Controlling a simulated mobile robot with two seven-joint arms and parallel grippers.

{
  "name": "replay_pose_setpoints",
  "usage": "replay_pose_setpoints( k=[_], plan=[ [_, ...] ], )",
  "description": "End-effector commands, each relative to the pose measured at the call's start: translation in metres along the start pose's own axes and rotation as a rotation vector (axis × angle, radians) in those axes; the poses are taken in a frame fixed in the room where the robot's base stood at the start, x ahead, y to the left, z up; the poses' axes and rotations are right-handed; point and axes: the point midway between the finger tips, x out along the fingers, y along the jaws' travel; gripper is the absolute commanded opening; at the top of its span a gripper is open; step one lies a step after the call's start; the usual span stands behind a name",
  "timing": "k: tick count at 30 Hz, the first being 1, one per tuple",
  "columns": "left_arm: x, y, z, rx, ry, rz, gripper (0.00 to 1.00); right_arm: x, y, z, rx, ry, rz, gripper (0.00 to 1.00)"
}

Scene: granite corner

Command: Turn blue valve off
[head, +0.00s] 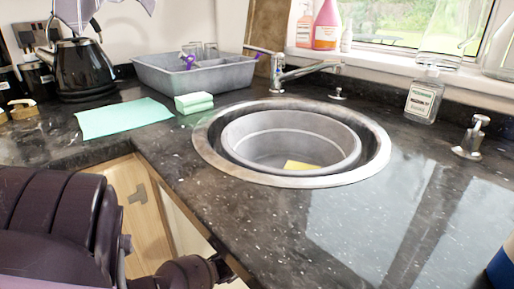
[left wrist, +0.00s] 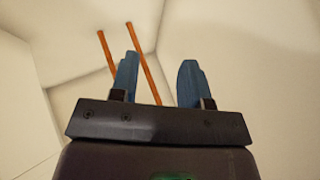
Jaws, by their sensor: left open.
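No blue valve shows in either view. In the left wrist view my left gripper (left wrist: 159,65) is open, with two blue fingers apart and nothing between them. Two thin copper-orange pipes (left wrist: 143,58) (left wrist: 105,48) run down a pale surface beyond the gripper. The left finger overlaps the space between the pipes, and their lower ends are hidden behind the gripper. In the head view my left arm comes in from the lower left and goes below the counter edge; its gripper is hidden there. My right gripper is not seen.
Pale walls and corners surround the left gripper. Above, the dark speckled counter (head: 400,200) holds a round sink (head: 205,150) with a grey basin, a tap (head: 300,70), a grey tub (head: 165,78), a kettle (head: 80,65) and a bottle (head: 423,100). A wooden cabinet front (head: 140,210) stands below.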

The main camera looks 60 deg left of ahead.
Motion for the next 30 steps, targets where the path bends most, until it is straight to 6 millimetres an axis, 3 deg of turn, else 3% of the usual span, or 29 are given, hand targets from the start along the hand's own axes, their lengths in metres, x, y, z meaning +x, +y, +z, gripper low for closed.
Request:
replay_pose_setpoints(
  k=[8,15,24,30],
  plan=[
    [-0.019,0.018,-0.056,-0.375,0.367,0.239,0.43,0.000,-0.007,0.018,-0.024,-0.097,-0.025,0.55],
    [-0.053,0.006,-0.096,-0.724,0.667,0.417,0.43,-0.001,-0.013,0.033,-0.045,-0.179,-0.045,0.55],
    [-0.085,-0.021,-0.114,-1.003,0.908,0.533,0.43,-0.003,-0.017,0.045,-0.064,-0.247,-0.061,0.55],
    [-0.084,-0.025,-0.120,-1.035,0.936,0.545,0.43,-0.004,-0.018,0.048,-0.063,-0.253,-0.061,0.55]
  ],
)
